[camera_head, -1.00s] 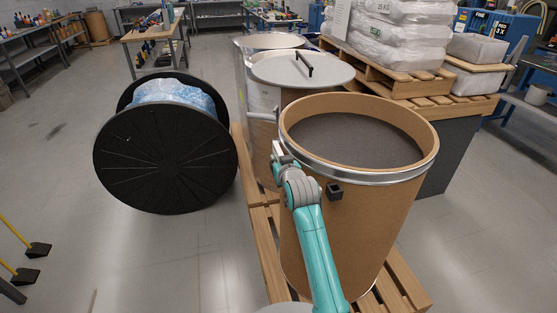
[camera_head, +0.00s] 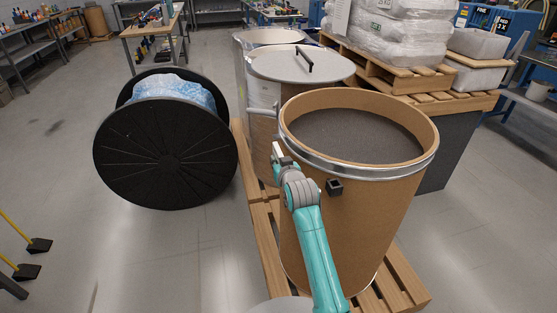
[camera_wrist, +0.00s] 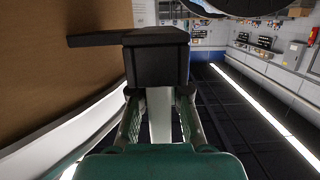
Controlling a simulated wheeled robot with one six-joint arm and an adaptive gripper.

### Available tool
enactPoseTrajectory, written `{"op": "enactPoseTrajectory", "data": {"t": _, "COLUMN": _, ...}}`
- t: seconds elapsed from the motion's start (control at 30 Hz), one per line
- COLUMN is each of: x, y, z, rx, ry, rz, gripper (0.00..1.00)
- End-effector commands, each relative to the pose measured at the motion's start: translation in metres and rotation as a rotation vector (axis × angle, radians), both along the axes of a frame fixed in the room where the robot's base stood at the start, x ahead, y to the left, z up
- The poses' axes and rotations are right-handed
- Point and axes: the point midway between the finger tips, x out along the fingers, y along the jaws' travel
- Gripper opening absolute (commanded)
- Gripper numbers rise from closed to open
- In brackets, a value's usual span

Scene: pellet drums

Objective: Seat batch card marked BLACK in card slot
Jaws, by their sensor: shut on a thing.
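The card slot (camera_head: 334,187) is a small black holder on the front wall of the near brown drum (camera_head: 340,235), below its metal rim. My gripper (camera_head: 278,152) is left of the slot and above it, beside the drum's left rim and apart from the slot. In the wrist view my gripper (camera_wrist: 156,60) is shut, its dark fingertips together. A thin dark flat piece, seen nearly edge-on, sticks out left from them towards the drum wall; it appears to be the batch card (camera_wrist: 93,40). No marking on it can be read.
The near drum is open, filled with dark pellets (camera_head: 350,135), and stands on a wooden pallet (camera_head: 262,235). A lidded drum (camera_head: 300,66) stands behind it. A large black spool (camera_head: 165,160) is on the left. The floor between spool and pallet is clear.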

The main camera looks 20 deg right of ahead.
Motion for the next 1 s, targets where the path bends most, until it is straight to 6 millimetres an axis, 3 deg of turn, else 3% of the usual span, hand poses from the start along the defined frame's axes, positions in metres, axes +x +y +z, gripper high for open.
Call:
{"op": "enactPoseTrajectory", "data": {"t": 0.2, "x": 0.000, "y": 0.000, "z": -0.005, "rx": 0.000, "ry": 0.002, "rz": 0.000, "gripper": 0.00}}
{"op": "enactPoseTrajectory", "data": {"t": 0.23, "x": 0.000, "y": 0.000, "z": -0.005, "rx": 0.000, "ry": 0.002, "rz": 0.000, "gripper": 0.20}}
{"op": "enactPoseTrajectory", "data": {"t": 0.33, "x": 0.000, "y": 0.000, "z": -0.006, "rx": 0.000, "ry": 0.003, "rz": 0.000, "gripper": 0.45}}
{"op": "enactPoseTrajectory", "data": {"t": 0.73, "x": 0.000, "y": 0.000, "z": -0.001, "rx": 0.000, "ry": 0.000, "rz": 0.000, "gripper": 0.45}}
{"op": "enactPoseTrajectory", "data": {"t": 1.0, "x": 0.000, "y": 0.000, "z": 0.039, "rx": 0.000, "ry": -0.003, "rz": 0.000, "gripper": 0.45}}
